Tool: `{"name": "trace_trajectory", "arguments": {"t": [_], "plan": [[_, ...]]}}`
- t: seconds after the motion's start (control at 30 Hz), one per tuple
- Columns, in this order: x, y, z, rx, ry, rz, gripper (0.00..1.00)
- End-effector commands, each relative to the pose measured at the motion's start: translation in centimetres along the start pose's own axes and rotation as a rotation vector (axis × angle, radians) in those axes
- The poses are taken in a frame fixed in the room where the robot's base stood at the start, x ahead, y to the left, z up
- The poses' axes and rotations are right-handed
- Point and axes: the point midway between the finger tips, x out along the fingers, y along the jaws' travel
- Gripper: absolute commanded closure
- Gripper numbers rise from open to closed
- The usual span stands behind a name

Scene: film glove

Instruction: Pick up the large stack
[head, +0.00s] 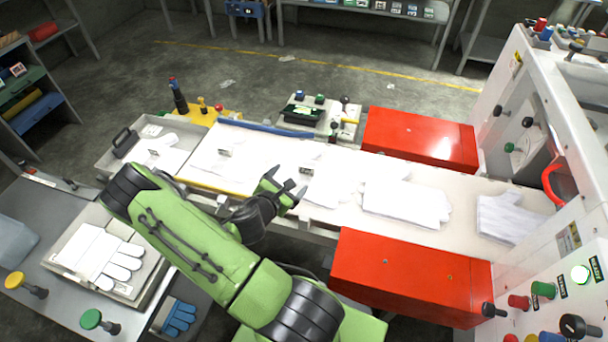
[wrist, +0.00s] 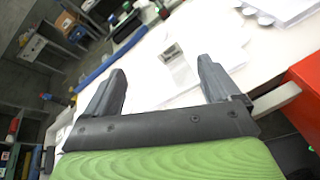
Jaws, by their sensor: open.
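White glove stacks lie on the pale conveyor table (head: 260,150). The thickest-looking one is a stack (head: 405,202) between the two red boxes. A flatter white glove pile (head: 328,187) lies to its left, close to my gripper. Another white glove stack (head: 510,218) lies at the right, beside the white machine. My gripper (head: 286,184) is over the table's near edge, left of the thick stack, with nothing between its fingers. In the wrist view, my gripper (wrist: 162,72) has its two fingers wide apart, and white sheets (wrist: 285,8) show beyond them at the upper right.
Red boxes flank the table, one at the back (head: 420,138) and one in front (head: 410,275). The white machine (head: 545,110) stands at the right. A tray (head: 150,275) with white gloves (head: 97,255) sits at the lower left, near blue gloves (head: 180,316).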

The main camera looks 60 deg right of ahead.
Motion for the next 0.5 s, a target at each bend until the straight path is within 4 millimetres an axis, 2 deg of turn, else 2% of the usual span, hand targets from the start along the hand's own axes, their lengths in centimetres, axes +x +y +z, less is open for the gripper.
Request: {"name": "trace_trajectory", "arguments": {"t": [0.03,0.1,0.2,0.33,0.5], "plan": [[0.7,-0.8,-0.7,-0.139,0.002,0.025,0.11],[1.4,-1.4,-1.7,-0.291,0.016,0.064,0.11],[1.9,-1.9,-2.7,-0.416,0.034,0.095,0.11],[3.5,-1.9,-3.0,-0.442,0.04,0.102,0.11],[7.8,-1.4,-3.0,-0.431,0.035,0.102,0.11]]}}
